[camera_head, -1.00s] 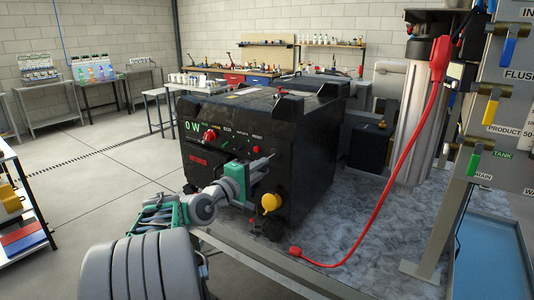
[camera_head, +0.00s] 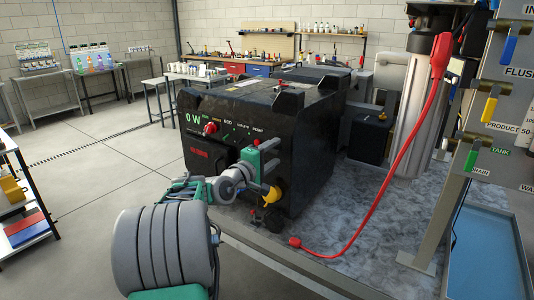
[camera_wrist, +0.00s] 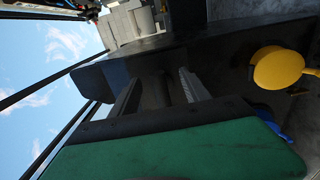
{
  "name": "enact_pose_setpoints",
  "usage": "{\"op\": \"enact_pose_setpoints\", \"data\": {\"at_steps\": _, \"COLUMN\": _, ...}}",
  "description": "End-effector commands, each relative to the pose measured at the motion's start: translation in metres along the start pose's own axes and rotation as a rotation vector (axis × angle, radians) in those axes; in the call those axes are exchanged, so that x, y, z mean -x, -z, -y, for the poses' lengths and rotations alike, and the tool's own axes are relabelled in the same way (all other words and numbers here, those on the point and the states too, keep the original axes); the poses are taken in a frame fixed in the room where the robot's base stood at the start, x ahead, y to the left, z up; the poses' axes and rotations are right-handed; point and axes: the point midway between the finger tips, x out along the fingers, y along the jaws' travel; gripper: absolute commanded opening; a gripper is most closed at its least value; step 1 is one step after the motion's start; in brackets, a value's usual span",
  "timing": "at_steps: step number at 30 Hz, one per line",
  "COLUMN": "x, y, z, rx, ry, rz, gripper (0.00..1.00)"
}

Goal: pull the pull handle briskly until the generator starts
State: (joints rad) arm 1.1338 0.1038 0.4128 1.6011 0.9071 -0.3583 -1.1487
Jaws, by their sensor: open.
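The black generator (camera_head: 240,135) stands on the grey bench top, its display reading 0 W. I cannot make out the pull handle clearly in the head view. My gripper (camera_head: 271,157) is in front of the right part of the generator's front panel, above a yellow knob (camera_head: 271,194). In the wrist view my gripper's green body fills the lower part, with two grey fingers (camera_wrist: 160,90) apart. A dark bar with a rounded end lies across the fingertips there; I cannot tell whether it is the handle. The yellow knob also shows at the right (camera_wrist: 279,68).
A valve panel (camera_head: 510,110) stands at the far right. The floor (camera_head: 95,180) to the left is open.

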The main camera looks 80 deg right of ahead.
Motion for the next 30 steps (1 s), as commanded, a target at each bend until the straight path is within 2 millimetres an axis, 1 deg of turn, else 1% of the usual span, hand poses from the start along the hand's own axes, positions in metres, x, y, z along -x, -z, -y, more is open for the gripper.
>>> {"op": "enact_pose_setpoints", "data": {"at_steps": 5, "x": 0.0, "y": 0.0, "z": 0.0, "rx": 0.0, "ry": 0.0, "rz": 0.0, "gripper": 0.55}}
{"op": "enact_pose_setpoints", "data": {"at_steps": 8, "x": 0.005, "y": 0.001, "z": 0.0, "rx": 0.0, "ry": -0.001, "rz": -0.002, "gripper": 0.55}}
{"op": "enact_pose_setpoints", "data": {"at_steps": 24, "x": 0.08, "y": 0.002, "z": 0.001, "rx": -0.001, "ry": -0.001, "rz": -0.005, "gripper": 0.55}}
{"op": "enact_pose_setpoints", "data": {"at_steps": 27, "x": 0.089, "y": 0.001, "z": 0.001, "rx": 0.0, "ry": 0.0, "rz": -0.002, "gripper": 0.55}}
{"op": "enact_pose_setpoints", "data": {"at_steps": 30, "x": 0.091, "y": 0.001, "z": 0.0, "rx": 0.0, "ry": 0.0, "rz": -0.001, "gripper": 0.55}}
